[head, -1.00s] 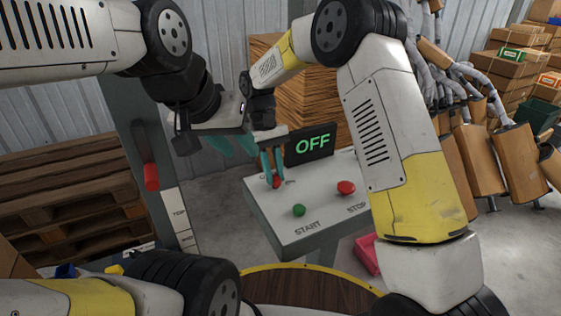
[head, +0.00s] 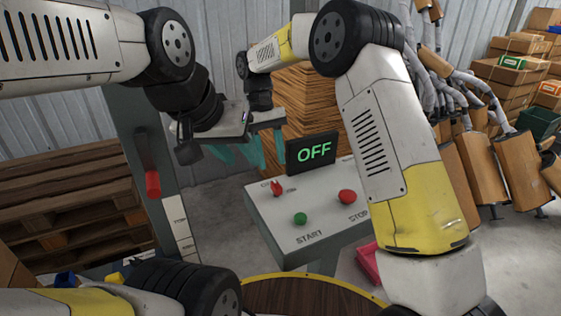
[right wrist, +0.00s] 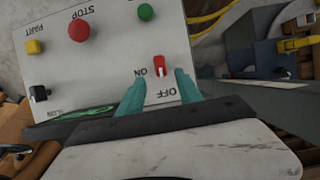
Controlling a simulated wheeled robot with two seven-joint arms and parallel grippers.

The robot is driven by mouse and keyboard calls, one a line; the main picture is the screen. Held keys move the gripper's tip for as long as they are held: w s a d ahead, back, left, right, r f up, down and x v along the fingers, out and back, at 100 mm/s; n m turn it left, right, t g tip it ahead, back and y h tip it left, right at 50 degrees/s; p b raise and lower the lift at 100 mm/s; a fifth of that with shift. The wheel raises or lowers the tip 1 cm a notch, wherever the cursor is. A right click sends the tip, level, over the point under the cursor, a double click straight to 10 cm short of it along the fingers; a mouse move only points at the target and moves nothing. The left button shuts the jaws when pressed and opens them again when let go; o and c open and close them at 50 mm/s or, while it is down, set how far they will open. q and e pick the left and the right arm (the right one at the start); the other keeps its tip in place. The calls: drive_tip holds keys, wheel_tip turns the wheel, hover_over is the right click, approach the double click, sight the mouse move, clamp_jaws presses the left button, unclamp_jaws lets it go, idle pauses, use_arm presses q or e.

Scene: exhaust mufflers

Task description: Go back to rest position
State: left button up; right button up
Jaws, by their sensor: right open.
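The control panel (head: 325,235) carries a red rotary switch (head: 277,188), a green START button (head: 300,218) and a red STOP button (head: 347,196). The display (head: 313,151) behind it reads OFF. My right gripper (head: 268,150) is open and empty above the panel's back left edge, apart from the switch. In the right wrist view its teal fingers (right wrist: 160,92) stand on either side of the view towards the red switch (right wrist: 159,67), with nothing held. My left gripper (head: 225,154) is left of the right one, partly hidden by its wrist; its opening is unclear.
A post with a red handle (head: 152,184) stands left of the panel. Wooden pallets (head: 75,200) lie at the left. Mufflers (head: 475,170) hang at the right, with cardboard boxes (head: 515,75) behind. A round wooden surface (head: 300,292) is at the front.

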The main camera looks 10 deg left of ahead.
drive_tip(key=shift+w+a+r, duration=0.1)
drive_tip(key=shift+w+r, duration=0.05)
drive_tip(key=shift+r, duration=0.25)
